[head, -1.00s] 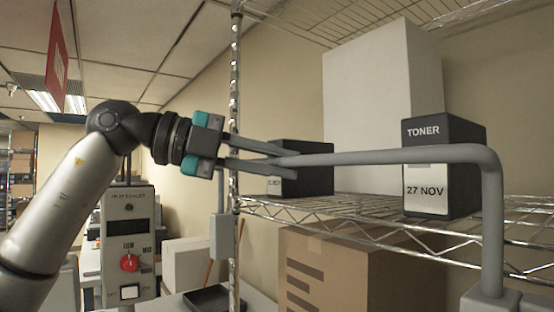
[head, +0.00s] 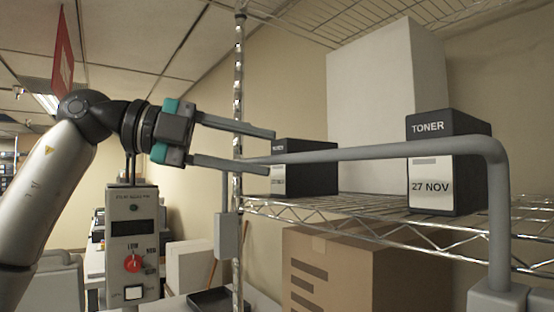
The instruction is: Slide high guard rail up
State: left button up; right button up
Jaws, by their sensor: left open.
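The high guard rail (head: 400,151) is a grey bent bar across the front of a wire shelf. Its right end bends down into a grey bracket (head: 498,298). Its left part runs away behind my lower finger, toward a smaller grey bracket (head: 226,236) by the shelf post. My left gripper (head: 271,151) is open at the rail's left part. One finger is above the bar and the other crosses at or just below it. I cannot tell whether either finger touches the bar. My right gripper is out of view.
The wire shelf (head: 375,212) holds a toner box (head: 445,165), a smaller black box (head: 308,168) and a tall white box (head: 385,95) behind the rail. A cardboard box (head: 330,275) stands below. A control box (head: 133,240) with a red knob is at the left.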

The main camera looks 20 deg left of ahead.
pick_arm(q)
jog(key=v, duration=1.1)
jog(key=shift+b, duration=0.3)
jog(key=shift+s+r, duration=0.1)
